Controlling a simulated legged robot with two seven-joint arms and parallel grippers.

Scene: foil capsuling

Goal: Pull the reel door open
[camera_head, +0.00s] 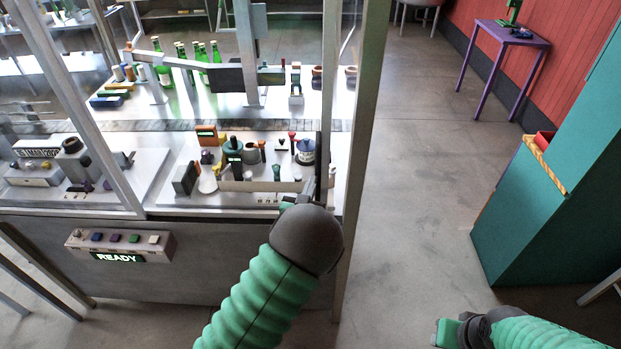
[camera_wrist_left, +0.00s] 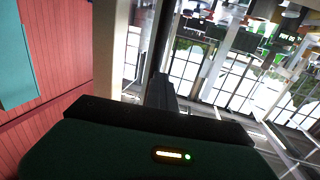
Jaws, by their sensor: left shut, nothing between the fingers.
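The machine enclosure has clear panels in grey metal frames, and the reel door is not clearly distinguishable among them. A dark upright bar (camera_head: 327,120) stands by the right-hand post. My left gripper (camera_head: 312,188) is shut and empty at the lower right of the enclosure's front opening, near that bar; my wrist partly hides it. Whether it touches the frame I cannot tell. In the left wrist view a dark bar (camera_wrist_left: 160,92) rises past the gripper body beside a pale post. My right gripper (camera_head: 442,333) is low at the bottom right, far from the enclosure, its jaws unclear.
A control box (camera_head: 119,246) reading READY is on the enclosure's front. Green bottles (camera_head: 203,62) and small parts stand inside. A grey post (camera_head: 358,150) rises right of my left gripper. A teal cabinet (camera_head: 525,215) and a purple table (camera_head: 512,34) are right; the floor between is clear.

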